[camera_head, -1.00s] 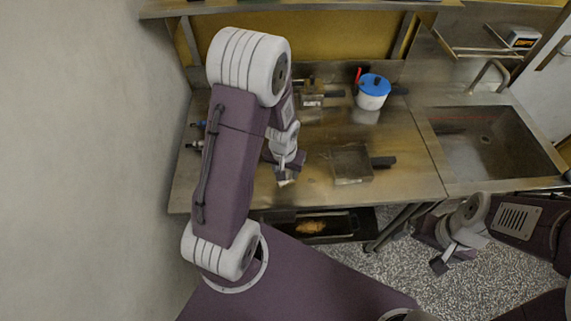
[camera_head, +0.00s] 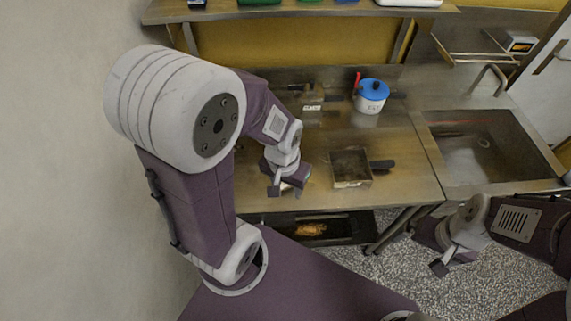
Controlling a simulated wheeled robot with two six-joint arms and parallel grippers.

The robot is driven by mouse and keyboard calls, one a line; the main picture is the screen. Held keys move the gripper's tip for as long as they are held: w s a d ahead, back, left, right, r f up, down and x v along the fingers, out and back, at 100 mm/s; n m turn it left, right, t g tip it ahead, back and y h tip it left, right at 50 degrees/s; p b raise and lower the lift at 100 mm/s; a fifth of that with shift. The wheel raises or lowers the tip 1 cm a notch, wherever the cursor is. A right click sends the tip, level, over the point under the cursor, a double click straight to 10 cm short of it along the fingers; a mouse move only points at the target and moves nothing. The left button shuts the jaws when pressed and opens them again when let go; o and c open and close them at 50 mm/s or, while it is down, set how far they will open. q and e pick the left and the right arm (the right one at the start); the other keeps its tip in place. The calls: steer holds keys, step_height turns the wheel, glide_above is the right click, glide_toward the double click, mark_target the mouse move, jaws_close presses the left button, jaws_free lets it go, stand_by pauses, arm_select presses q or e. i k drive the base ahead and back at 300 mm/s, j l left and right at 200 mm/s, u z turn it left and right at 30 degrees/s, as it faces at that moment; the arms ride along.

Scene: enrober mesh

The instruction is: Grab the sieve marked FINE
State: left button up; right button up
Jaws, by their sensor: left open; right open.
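A square metal sieve (camera_head: 349,185) with a dark handle pointing right lies on the front of the steel counter. A second sieve-like metal piece (camera_head: 312,98) with a dark handle lies further back. I cannot read a FINE mark on either. My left gripper (camera_head: 286,190) is open and empty above the counter's front edge, left of the front sieve and apart from it. My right gripper (camera_head: 452,258) is open and empty at the lower right, in front of the counter and over the speckled floor.
A white pot with a blue lid (camera_head: 372,90) stands at the back of the counter (camera_head: 405,165). A sink (camera_head: 485,145) is to the right. A shelf (camera_head: 300,14) with several items runs above. A dark tray with something orange (camera_head: 312,229) sits below the counter's front edge.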

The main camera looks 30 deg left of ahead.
mark_target(369, 165)
steer(key=j+u, duration=0.3)
steer(key=u, duration=0.15)
steer(key=j+u, duration=0.3)
steer(key=u, duration=0.15)
